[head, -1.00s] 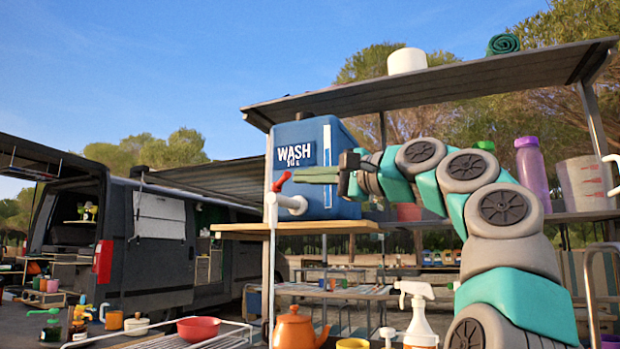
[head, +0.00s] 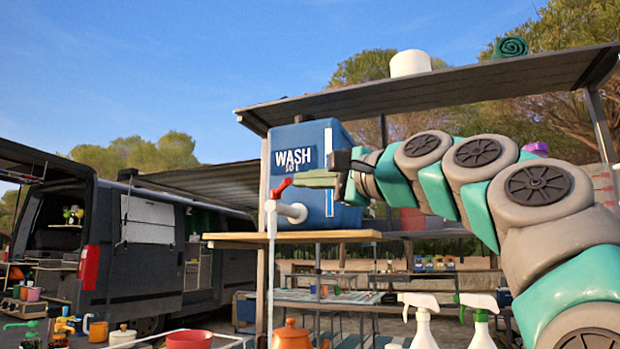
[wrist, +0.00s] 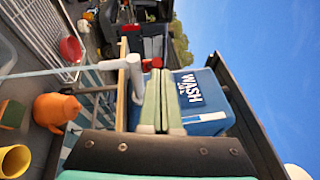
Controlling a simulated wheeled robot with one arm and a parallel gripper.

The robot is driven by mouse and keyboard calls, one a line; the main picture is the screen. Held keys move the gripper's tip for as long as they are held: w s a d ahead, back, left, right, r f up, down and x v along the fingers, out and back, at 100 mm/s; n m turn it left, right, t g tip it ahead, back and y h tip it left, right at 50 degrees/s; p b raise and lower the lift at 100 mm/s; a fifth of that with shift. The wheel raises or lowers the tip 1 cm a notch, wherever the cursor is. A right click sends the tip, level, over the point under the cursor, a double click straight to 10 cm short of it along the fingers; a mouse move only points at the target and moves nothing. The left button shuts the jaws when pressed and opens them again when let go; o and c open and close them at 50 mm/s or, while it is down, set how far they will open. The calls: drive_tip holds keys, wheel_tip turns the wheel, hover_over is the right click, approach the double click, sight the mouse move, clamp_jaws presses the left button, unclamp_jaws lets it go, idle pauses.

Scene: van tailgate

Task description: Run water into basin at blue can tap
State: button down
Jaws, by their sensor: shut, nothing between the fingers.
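The blue water can (head: 300,160), marked WASH, stands on a wooden shelf (head: 290,237). Its white tap (head: 285,210) points out at the front left, with a red lever (head: 281,187) on top. A thin pale stream of water (head: 271,275) runs straight down from the spout; it also shows in the wrist view (wrist: 50,72). My gripper (head: 287,181) is shut and empty, its green fingertips at the red lever; whether they touch it I cannot tell. The wrist view shows the fingers (wrist: 156,76) together beside the lever (wrist: 152,63). No basin is clearly visible where the stream lands.
An orange kettle (head: 291,336) stands below the shelf, near the stream. A red bowl (head: 190,340) is on a wire rack at lower left. White spray bottles (head: 424,318) stand at lower right, under my arm. A dark roof board (head: 430,90) hangs above the can.

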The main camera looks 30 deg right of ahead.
drive_tip(key=shift+s+a+f+h+p, duration=0.1)
drive_tip(key=shift+a+f+h+p, duration=0.05)
drive_tip(key=shift+a+p, duration=0.2)
drive_tip(key=shift+s+a+f+h+p, duration=0.15)
drive_tip(key=shift+a+p, duration=0.1)
drive_tip(key=shift+a, duration=0.15)
drive_tip(key=shift+w, duration=0.1)
drive_tip(key=s+d+f, duration=0.2)
drive_tip(key=s+d, duration=0.5)
drive_tip(key=s, duration=0.4)
drive_tip(key=shift+r, duration=0.1)
idle(3.9)
